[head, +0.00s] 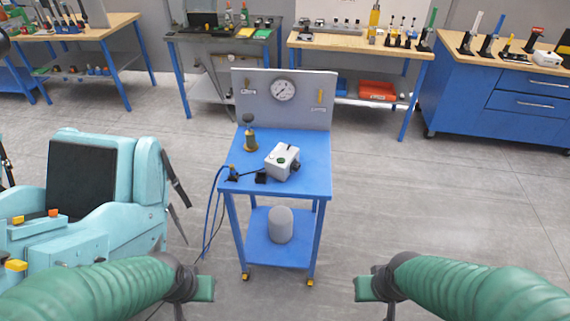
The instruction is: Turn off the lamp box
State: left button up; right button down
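A light grey box (281,163), which looks like the lamp box, sits on the top of the blue cart (310,185). It has a green round spot on its top and a dark knob at its right side. I cannot tell whether its lamp is lit. My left gripper (203,288) is low in the head view, left of the cart and apart from it. My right gripper (366,289) is low at the right of the cart, also apart from it. Nothing shows in either gripper, and their finger openings are not clear.
A brass fitting with a dark knob (250,140) stands behind the box. A back panel with a gauge (284,90) rises at the cart's rear. A grey dome (280,225) is on the lower shelf. A turquoise seat (100,190) stands left. Floor at right is clear.

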aim_at(277, 165)
jog(key=i+j+u, duration=0.1)
jog(key=i, duration=0.45)
jog(key=i+j+u, duration=0.1)
jog(key=i, duration=0.5)
